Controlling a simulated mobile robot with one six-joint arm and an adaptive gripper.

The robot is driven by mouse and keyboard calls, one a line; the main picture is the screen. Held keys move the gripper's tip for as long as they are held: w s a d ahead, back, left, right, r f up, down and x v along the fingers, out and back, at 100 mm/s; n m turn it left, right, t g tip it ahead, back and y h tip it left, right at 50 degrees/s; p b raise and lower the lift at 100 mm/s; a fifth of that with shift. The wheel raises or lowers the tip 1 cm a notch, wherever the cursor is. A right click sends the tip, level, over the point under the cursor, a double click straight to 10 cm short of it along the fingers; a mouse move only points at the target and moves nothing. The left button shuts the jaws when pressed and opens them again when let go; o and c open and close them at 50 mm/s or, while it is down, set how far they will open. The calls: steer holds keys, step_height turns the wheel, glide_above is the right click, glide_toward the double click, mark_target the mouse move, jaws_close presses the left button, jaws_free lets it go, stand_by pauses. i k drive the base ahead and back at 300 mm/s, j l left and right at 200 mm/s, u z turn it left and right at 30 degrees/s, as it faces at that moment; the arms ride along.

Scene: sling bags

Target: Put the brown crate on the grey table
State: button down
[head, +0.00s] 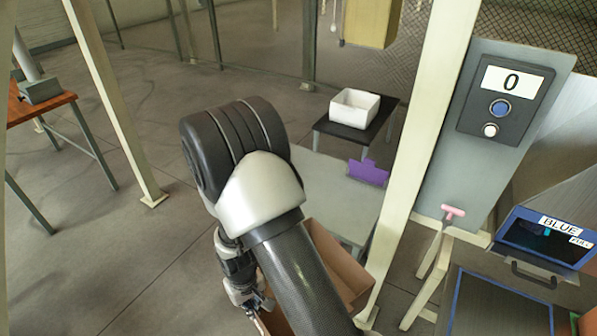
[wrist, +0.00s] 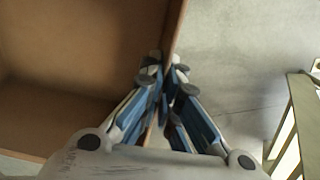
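The brown crate (head: 338,262) shows in the head view at the lower middle, partly hidden behind my arm. In the wrist view its inside and one wall (wrist: 60,55) fill the left half. My gripper (wrist: 163,75) has its fingers on both sides of that wall, close together, pinching it. In the head view my gripper (head: 252,298) is at the crate's left side, partly hidden by my arm. The grey table (head: 335,200) lies just beyond the crate, its left part hidden by my arm. I cannot tell what, if anything, is under the crate.
A purple object (head: 367,172) stands at the grey table's far right edge. A white bin (head: 355,108) sits on a black table (head: 330,124) behind. A cream post (head: 425,140) rises close on the right. Open floor (head: 150,260) lies to the left.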

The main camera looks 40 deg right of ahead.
mark_target(302, 173)
steer(key=i+j+z, duration=0.1)
steer(key=i, duration=1.25)
steer(key=i+z, duration=0.2)
steer(key=z, duration=1.15)
